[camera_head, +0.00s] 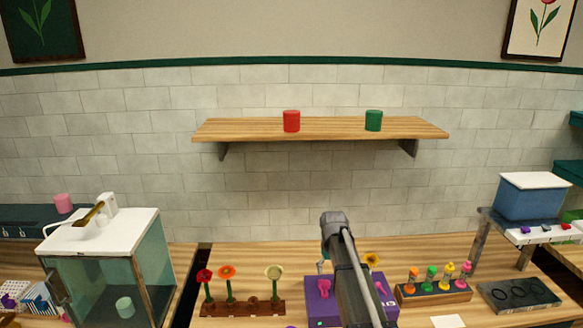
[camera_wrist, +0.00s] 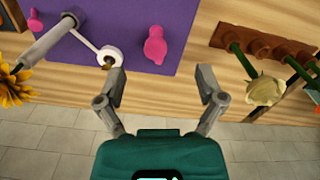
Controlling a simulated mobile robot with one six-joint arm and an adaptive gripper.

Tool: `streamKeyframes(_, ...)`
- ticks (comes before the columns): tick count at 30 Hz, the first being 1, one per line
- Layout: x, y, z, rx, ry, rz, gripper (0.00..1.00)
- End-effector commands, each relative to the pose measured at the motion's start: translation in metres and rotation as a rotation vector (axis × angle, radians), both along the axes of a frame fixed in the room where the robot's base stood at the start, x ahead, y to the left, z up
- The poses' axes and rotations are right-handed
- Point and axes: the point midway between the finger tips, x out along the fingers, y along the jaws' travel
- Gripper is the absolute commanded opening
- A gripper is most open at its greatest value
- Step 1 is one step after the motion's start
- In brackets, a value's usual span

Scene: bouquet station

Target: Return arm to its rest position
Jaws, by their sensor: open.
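My gripper (camera_wrist: 160,92) is open and empty in the wrist view, with its two grey fingers spread apart. It is over the front edge of the wooden counter, near the purple station (camera_wrist: 180,22) with its pink knobs (camera_wrist: 155,45). In the head view my arm (camera_head: 350,265) reaches over the purple station (camera_head: 318,300) and covers part of it. The gripper itself cannot be made out in the head view.
A wooden rack (camera_head: 240,309) with a red, an orange and a pale flower stands left of the station. A rack of coloured bottles (camera_head: 433,292) stands right. A glass case (camera_head: 105,270) stands left.

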Motion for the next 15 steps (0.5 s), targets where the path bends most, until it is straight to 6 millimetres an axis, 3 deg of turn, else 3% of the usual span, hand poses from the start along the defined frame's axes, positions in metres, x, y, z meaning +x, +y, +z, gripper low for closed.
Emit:
streamKeyframes(1, -0.023, 0.000, -0.016, 0.000, 0.000, -0.013, 0.88)
streamKeyframes(15, -0.180, 0.000, -0.098, -0.001, 0.000, -0.156, 0.88)
